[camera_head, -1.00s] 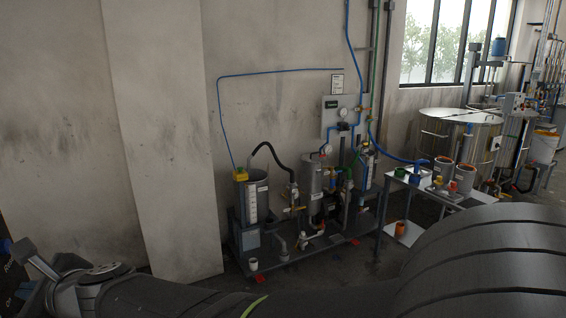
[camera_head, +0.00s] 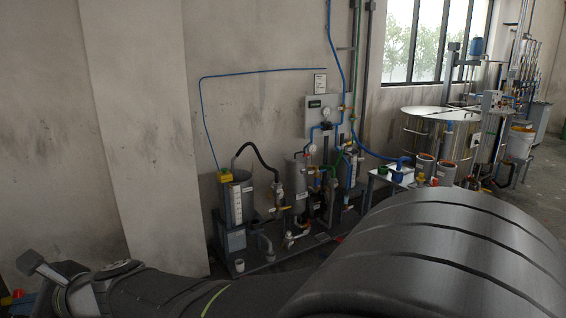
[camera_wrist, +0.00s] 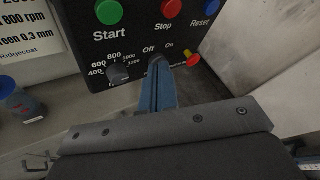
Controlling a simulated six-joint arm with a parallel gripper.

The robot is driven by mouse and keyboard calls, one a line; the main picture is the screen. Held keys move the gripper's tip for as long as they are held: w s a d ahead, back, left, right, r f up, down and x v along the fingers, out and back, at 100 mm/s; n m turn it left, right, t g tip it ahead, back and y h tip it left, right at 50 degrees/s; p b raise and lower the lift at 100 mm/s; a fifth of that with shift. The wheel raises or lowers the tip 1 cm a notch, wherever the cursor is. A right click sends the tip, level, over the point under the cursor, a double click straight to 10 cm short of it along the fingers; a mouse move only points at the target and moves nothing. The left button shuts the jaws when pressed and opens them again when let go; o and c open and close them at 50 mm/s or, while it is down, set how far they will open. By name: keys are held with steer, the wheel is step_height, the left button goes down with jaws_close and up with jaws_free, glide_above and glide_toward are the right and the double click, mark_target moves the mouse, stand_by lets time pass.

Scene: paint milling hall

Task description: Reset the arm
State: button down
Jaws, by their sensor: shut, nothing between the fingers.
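My gripper (camera_wrist: 158,72) shows in the wrist view as a dark body with narrow blue-grey fingers, closed together and holding nothing. The fingertips are in front of the lower part of a black control panel (camera_wrist: 140,45), near the Off/On switch; I cannot tell whether they touch it. The panel carries a green Start button (camera_wrist: 109,12), a red Stop button (camera_wrist: 172,8), a blue Reset button (camera_wrist: 207,5) and a speed dial (camera_wrist: 119,73). In the head view my arm fills the bottom, and I cannot make out the fingers there.
A pump and vessel skid (camera_head: 290,258) stands against the wall. A small table (camera_head: 380,176) and a large steel tank (camera_head: 420,130) stand to its right. In the wrist view, a blue-lidded container (camera_wrist: 24,103) is at left and a red-and-yellow part (camera_wrist: 193,60) sits right of the switch.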

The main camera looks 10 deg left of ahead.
steer(key=s+a+f+n+g+h, duration=0.1)
steer(key=s+a+f+n+g, duration=0.3)
steer(key=a+f+n+g, duration=0.2)
steer(key=shift+s+a+f+n+g+h, duration=0.3)
steer(key=shift+s+f+n+g+h, duration=0.1)
steer(key=shift+f+n+g, duration=1.2)
steer(key=shift+f, duration=0.15)
steer(key=w+d+r+m, duration=0.8)
steer(key=d+r, duration=0.2)
steer(key=d, duration=0.1)
steer(key=shift+d+g, duration=0.3)
steer(key=shift+g, duration=0.1)
steer(key=shift+w, duration=0.1)
